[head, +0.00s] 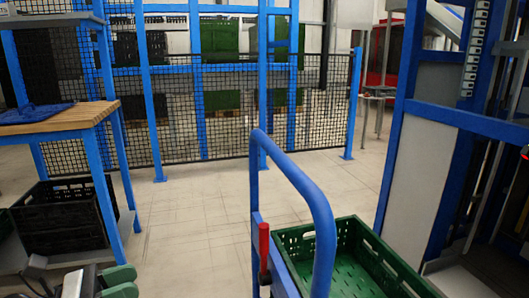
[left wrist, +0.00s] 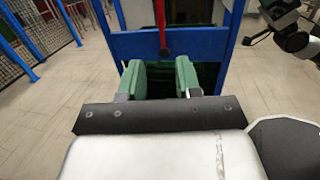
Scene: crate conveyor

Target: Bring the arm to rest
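My left gripper (head: 118,281) is at the bottom left of the head view, left of the blue trolley handle (head: 318,205). In the left wrist view its two green fingers (left wrist: 159,78) stand apart with nothing held between them. Beyond them is the trolley's blue frame (left wrist: 120,44) with the red lever (left wrist: 161,28); I cannot tell the exact gap. A jointed grey and black arm part (left wrist: 296,38) shows at the upper right of the left wrist view. My right gripper's fingers do not show in either view.
A green crate (head: 345,243) sits behind the trolley handle. At left stands a blue-framed table (head: 62,117) with a black crate (head: 62,212) on its lower shelf. A mesh fence (head: 235,118) closes the back; the floor (head: 195,225) between is clear.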

